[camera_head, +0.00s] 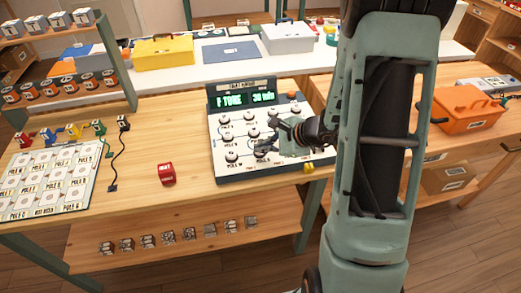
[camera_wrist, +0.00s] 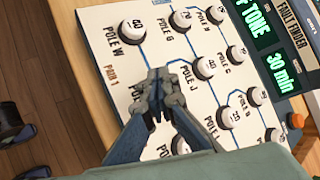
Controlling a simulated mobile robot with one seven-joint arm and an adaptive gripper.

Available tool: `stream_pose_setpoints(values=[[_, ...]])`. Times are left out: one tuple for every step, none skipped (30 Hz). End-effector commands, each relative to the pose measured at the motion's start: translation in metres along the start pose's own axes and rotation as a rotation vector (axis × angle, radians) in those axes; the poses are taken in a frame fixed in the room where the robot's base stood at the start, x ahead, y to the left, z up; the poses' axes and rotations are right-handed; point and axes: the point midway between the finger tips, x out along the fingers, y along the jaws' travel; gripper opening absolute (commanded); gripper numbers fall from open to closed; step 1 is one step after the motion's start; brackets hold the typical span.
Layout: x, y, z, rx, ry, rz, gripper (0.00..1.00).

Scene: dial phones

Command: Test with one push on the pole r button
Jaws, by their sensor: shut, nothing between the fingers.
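The fault finder panel (camera_head: 219,174) is a white sloped box with several round white buttons on black bases and green displays reading "F TONE" and "30 min". In the wrist view, buttons labelled Pole W (camera_wrist: 131,33), Pole G (camera_wrist: 180,20) and Pole J (camera_wrist: 204,68) are readable. I cannot make out which button is pole r; some labels are blurred or covered. My gripper (camera_head: 262,149) is over the lower middle of the panel, shut and empty. In the wrist view its fingertips (camera_wrist: 158,90) are between Pole W and Pole J and hide part of the panel. Contact cannot be told.
A red block (camera_head: 167,173) lies left of the panel on the wooden table. A labelled card board (camera_head: 50,178) and coloured clips are farther left. An orange toolbox (camera_head: 467,108) stands right. An orange knob (camera_head: 292,95) sits at the panel's upper right.

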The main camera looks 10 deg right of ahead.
Motion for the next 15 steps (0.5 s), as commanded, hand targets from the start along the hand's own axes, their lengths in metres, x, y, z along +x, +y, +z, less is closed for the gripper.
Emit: stream_pose_setpoints(values=[[0.0014,0.0013,-0.0012,0.000,0.001,0.000,0.00],[0.0012,0.0012,-0.0011,0.001,0.001,0.001,0.00],[0.0009,0.0010,-0.0009,0.001,0.001,0.001,0.00],[0.0007,0.0009,-0.0008,0.001,0.001,0.001,0.00],[0.0006,0.0008,-0.0007,0.001,0.001,0.001,0.00],[0.0006,0.0008,-0.0007,0.001,0.001,0.001,0.00],[0.0006,0.0008,-0.0007,0.001,0.001,0.001,0.00],[0.0006,0.0008,-0.0007,0.001,0.001,0.001,0.00],[0.0006,0.0008,-0.0008,0.001,0.001,0.001,0.00],[0.0005,0.0008,-0.0008,0.001,0.001,0.001,0.00],[0.0004,0.0007,-0.0007,0.001,0.001,0.001,0.00],[0.0000,0.0003,-0.0004,0.000,0.001,0.000,0.00],[-0.0005,-0.0001,-0.0001,0.000,0.001,0.000,0.00],[-0.0012,-0.0007,0.0004,0.000,0.001,0.000,0.00],[-0.0023,-0.0017,0.0011,0.000,0.002,0.000,0.00]])
